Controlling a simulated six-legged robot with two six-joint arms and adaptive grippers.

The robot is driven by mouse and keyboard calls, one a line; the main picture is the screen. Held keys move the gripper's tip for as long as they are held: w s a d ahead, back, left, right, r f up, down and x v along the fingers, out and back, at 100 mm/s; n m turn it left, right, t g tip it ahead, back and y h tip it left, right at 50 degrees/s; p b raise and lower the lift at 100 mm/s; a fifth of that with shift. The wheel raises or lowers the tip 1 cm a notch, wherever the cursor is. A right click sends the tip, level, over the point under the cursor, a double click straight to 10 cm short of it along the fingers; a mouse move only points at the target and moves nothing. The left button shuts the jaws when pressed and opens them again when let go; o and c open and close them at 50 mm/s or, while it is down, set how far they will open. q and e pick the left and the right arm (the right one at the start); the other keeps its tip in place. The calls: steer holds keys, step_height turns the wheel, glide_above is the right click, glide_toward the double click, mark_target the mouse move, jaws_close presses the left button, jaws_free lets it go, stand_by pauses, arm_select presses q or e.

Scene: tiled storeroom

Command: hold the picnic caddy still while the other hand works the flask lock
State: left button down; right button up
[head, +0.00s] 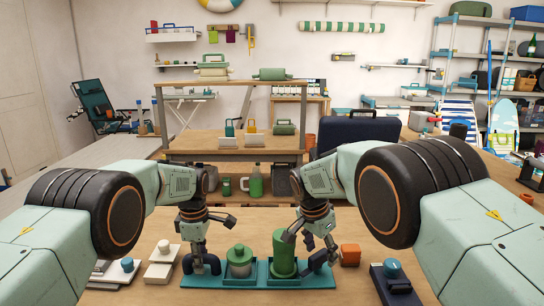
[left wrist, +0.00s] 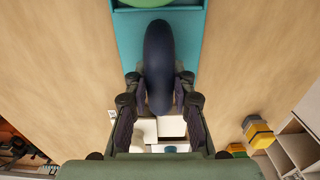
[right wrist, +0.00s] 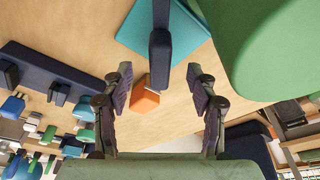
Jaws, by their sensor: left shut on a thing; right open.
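The picnic caddy is a teal tray (head: 240,282) on the wooden table, with a dark navy arched handle (head: 214,264) at its left end. In the right wrist view, an upright navy bar (right wrist: 160,60) at the caddy's end lies between the spread fingers. Whether they touch it is unclear.
An orange block (head: 350,254) stands just right of the caddy. A navy base with a blue knob (head: 392,270) is farther right. White blocks (head: 160,262) and another blue-knobbed piece (head: 127,265) lie to the left. A bench with bottles and cases stands behind.

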steer(key=shift+w+d+v, duration=0.15)
steer(key=shift+d+v, duration=0.05)
steer(key=shift+v, duration=0.85)
steer(key=shift+w+d+v, duration=0.15)
steer(key=shift+d+v, duration=0.05)
steer(key=shift+v, duration=0.8)
steer(key=shift+w+d+v, duration=0.15)
steer(key=shift+d+v, duration=0.05)
steer(key=shift+v, duration=0.85)
steer(key=shift+r, duration=0.2)
